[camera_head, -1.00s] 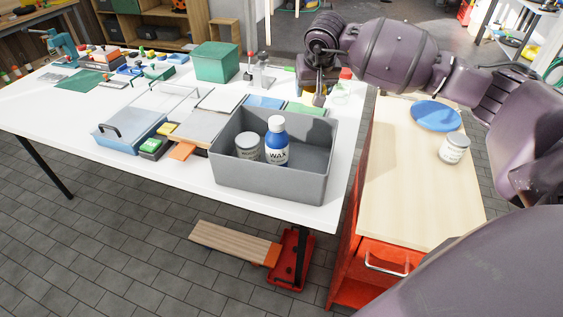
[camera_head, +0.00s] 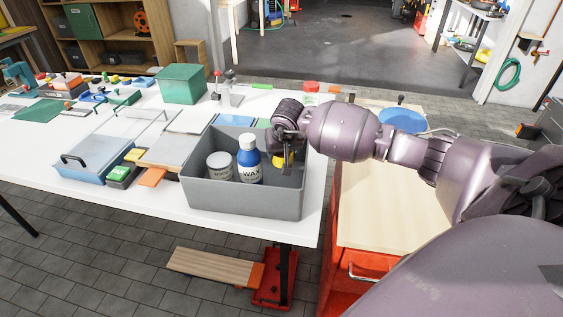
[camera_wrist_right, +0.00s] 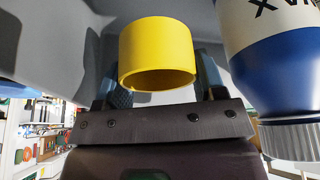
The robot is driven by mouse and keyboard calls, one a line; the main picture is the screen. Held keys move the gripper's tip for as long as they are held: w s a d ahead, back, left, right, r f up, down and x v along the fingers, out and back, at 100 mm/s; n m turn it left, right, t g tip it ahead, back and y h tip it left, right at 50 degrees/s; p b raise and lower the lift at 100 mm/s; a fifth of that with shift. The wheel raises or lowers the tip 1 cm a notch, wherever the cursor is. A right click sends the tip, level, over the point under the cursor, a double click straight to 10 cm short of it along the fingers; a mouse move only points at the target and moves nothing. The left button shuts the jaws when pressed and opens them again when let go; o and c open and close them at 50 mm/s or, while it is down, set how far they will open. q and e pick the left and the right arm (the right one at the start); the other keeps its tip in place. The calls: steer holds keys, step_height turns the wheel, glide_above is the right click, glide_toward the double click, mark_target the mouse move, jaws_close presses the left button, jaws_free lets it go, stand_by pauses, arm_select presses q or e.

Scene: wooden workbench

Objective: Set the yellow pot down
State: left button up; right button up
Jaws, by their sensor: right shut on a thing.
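The yellow pot (camera_head: 281,160) is inside the right part of the grey bin (camera_head: 240,202), mostly hidden by my right gripper (camera_head: 287,146). In the right wrist view the yellow pot (camera_wrist_right: 157,50) sits between the two fingers of my right gripper (camera_wrist_right: 157,85), which is shut on it. I cannot tell whether the pot touches the bin floor. A blue-and-white wax bottle (camera_head: 249,164) stands to the left of the pot; it also shows close by in the right wrist view (camera_wrist_right: 285,75). My left gripper is not in view.
A grey-white tin (camera_head: 219,168) stands in the bin left of the wax bottle. A blue-grey tray (camera_head: 92,166) and flat boxes lie left of the bin. A wooden-topped red cart (camera_head: 378,205) stands right of the table, with a blue disc (camera_head: 401,120).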

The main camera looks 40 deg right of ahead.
mark_target(282, 161)
step_height(282, 161, down, 4)
steer(key=shift+f, duration=0.15)
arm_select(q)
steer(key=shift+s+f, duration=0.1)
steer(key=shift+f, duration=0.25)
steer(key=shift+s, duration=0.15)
arm_select(e)
steer(key=shift+f+b, duration=0.1)
steer(key=shift+b, duration=0.25)
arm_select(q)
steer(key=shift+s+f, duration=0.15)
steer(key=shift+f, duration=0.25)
arm_select(e)
steer(key=shift+f, duration=0.25)
steer(key=shift+f, duration=0.2)
arm_select(q)
steer(key=shift+b, duration=0.3)
